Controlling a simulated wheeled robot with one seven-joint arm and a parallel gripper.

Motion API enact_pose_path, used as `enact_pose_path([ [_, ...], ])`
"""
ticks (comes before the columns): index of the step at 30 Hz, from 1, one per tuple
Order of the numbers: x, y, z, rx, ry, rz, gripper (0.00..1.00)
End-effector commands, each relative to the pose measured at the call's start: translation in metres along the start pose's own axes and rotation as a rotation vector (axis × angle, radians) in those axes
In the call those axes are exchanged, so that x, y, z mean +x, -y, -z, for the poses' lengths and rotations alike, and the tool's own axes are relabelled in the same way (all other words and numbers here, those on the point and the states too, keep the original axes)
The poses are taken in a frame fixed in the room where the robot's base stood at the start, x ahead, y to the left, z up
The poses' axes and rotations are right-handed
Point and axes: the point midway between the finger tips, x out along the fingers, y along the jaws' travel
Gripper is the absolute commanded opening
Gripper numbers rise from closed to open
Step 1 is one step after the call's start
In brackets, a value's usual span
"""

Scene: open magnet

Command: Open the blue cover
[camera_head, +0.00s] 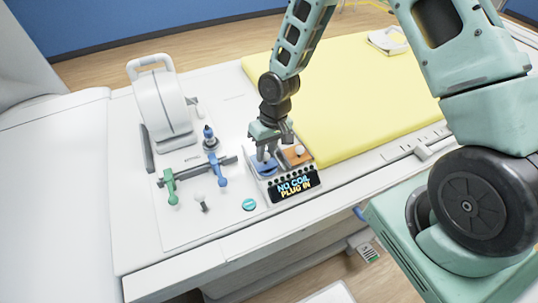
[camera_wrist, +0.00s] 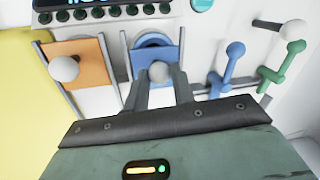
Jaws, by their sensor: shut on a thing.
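The blue cover (camera_wrist: 171,53) is a small flat panel with a pale round knob (camera_wrist: 159,72). It sits between two metal rails beside an orange cover. A dark blue curved part shows at its far edge in the wrist view. My gripper (camera_wrist: 160,82) is shut on the knob, one finger on each side. In the head view my gripper (camera_head: 269,152) reaches down onto the blue cover (camera_head: 263,168) and hides part of it. How far the cover has slid cannot be told.
An orange cover (camera_head: 297,155) with a white knob lies right beside it. A display (camera_head: 293,187) reads "NO COIL PLUG IN". Blue (camera_head: 220,172) and green (camera_head: 170,187) levers stand to the left. A yellow mat (camera_head: 350,90) lies behind.

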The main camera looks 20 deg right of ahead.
Motion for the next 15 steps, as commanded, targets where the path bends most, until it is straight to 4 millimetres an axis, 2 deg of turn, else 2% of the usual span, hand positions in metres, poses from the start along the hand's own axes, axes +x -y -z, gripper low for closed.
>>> enact_pose_path([
  [1,0.000,-0.003,0.014,0.004,-0.009,0.001,0.00],
  [6,-0.001,-0.008,0.040,0.002,-0.007,0.001,0.00],
  [15,-0.003,-0.009,0.047,0.002,-0.004,0.001,0.00],
])
